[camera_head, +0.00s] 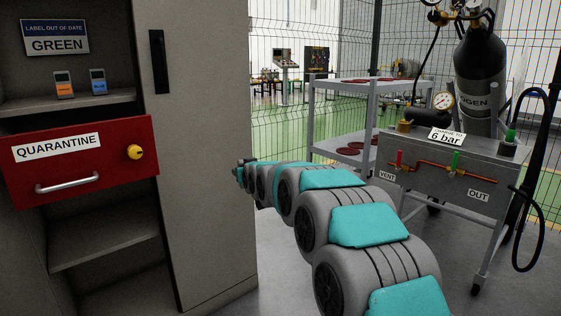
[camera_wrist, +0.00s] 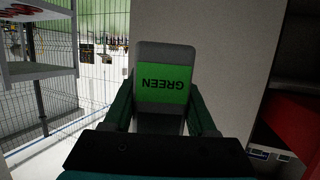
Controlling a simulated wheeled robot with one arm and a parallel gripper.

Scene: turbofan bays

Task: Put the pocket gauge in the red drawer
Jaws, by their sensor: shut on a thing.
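My gripper (camera_wrist: 163,100) is shut on a grey pocket gauge (camera_wrist: 160,52) with a green face. The face reads GREEN, upside down in the wrist view, and a finger lies along each side. In the head view my arm reaches away toward the cabinet's right side, and its far end is too small to show the gripper or gauge clearly. The red drawer (camera_head: 112,163), labelled QUARANTINE, has a silver handle and a yellow knob. Its front shows at the left in the head view; how far out it stands I cannot tell. Red also shows at the wrist view's right edge (camera_wrist: 297,118).
The grey cabinet (camera_head: 200,130) holds the drawer. Two small gauges, orange (camera_head: 64,86) and blue (camera_head: 98,83), stand on the shelf above, under a sign (camera_head: 55,38) reading LABEL OUT OF DATE, GREEN. A test cart (camera_head: 440,165) and a rack (camera_head: 340,100) stand at right.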

